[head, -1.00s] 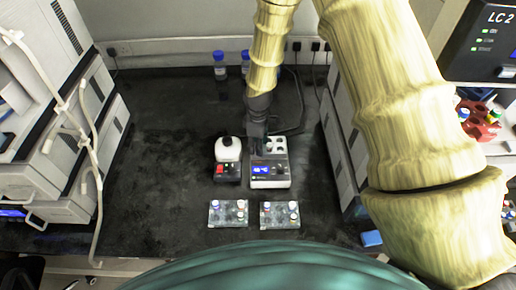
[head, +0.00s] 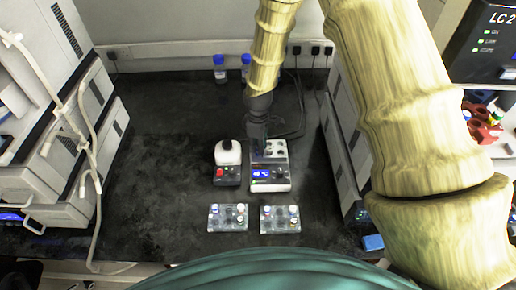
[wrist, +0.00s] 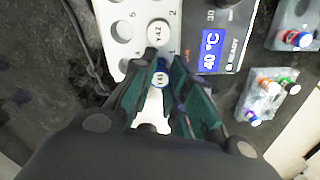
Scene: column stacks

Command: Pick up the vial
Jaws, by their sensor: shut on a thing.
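A vial (wrist: 160,80) with a white numbered cap top and a blue edge is between my gripper's (wrist: 165,92) dark green fingers in the wrist view. The fingers are shut on it. A second white-capped vial (wrist: 158,33) sits in the heater block just beyond. The heater block (wrist: 120,32) has numbered holes and a blue display reading 40 °C. In the head view the block (head: 269,180) is under my gripper (head: 258,150), which hides the held vial. I cannot tell whether the held vial's base is clear of its hole.
A small device with a white top (head: 228,152) stands left of the block. Two clear racks with coloured-cap vials, left (head: 228,226) and right (head: 280,227), lie in front. Blue-capped bottles (head: 219,70) stand behind. Large instruments flank the bench; its left middle is clear.

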